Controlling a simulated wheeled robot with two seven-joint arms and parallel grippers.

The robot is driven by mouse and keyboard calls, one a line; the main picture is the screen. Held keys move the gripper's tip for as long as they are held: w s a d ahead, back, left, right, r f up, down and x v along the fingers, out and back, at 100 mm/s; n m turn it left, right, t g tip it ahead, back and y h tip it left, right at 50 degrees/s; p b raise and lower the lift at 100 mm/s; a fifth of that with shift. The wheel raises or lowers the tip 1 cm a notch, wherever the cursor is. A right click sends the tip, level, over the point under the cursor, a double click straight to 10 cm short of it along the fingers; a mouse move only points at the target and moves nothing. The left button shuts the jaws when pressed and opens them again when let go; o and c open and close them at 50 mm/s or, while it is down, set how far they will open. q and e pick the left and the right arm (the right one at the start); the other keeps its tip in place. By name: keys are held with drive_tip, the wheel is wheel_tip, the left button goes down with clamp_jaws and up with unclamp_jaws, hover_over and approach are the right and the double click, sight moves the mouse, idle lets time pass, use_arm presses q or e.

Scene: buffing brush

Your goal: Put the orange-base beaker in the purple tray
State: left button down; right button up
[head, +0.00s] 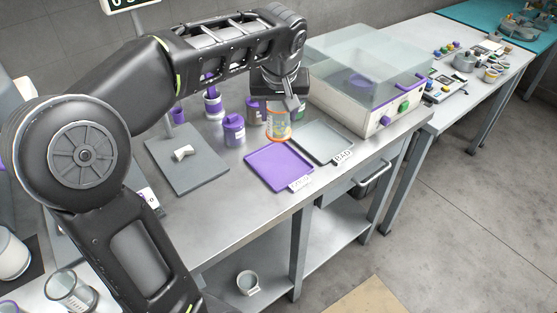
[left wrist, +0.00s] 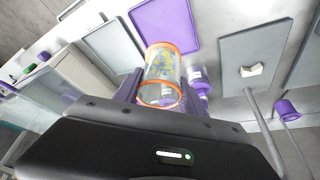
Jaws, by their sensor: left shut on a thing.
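The orange-base beaker (head: 278,127) is clear, with orange rims and yellowish markings. My left gripper (head: 288,106) is shut on it and holds it behind the purple tray. In the left wrist view the beaker (left wrist: 163,70) sits between the purple fingers of my left gripper (left wrist: 160,92). The purple tray (head: 277,168) lies flat and empty near the table's front edge, with a small label card at its front. It also shows beyond the beaker in the left wrist view (left wrist: 170,24). My right gripper is not in view.
A grey tray (head: 322,140) labelled BAD lies right of the purple one. Purple-lidded jars (head: 234,130) stand to the left and behind. A grey board (head: 178,172) holds a small white piece (head: 182,153). A clear-covered machine (head: 370,90) stands at the back right.

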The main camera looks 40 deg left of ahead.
sight(278, 133)
use_arm(q)
drive_tip(key=shift+w+a+f, duration=0.1)
drive_tip(key=shift+f, duration=3.1)
drive_tip(key=shift+f, duration=0.15)
drive_tip(key=shift+f+p, duration=0.35)
drive_tip(key=shift+f, duration=1.4)
drive_tip(key=shift+f, duration=0.15)
drive_tip(key=c, duration=0.7)
unclamp_jaws()
drive_tip(key=shift+o, duration=0.2)
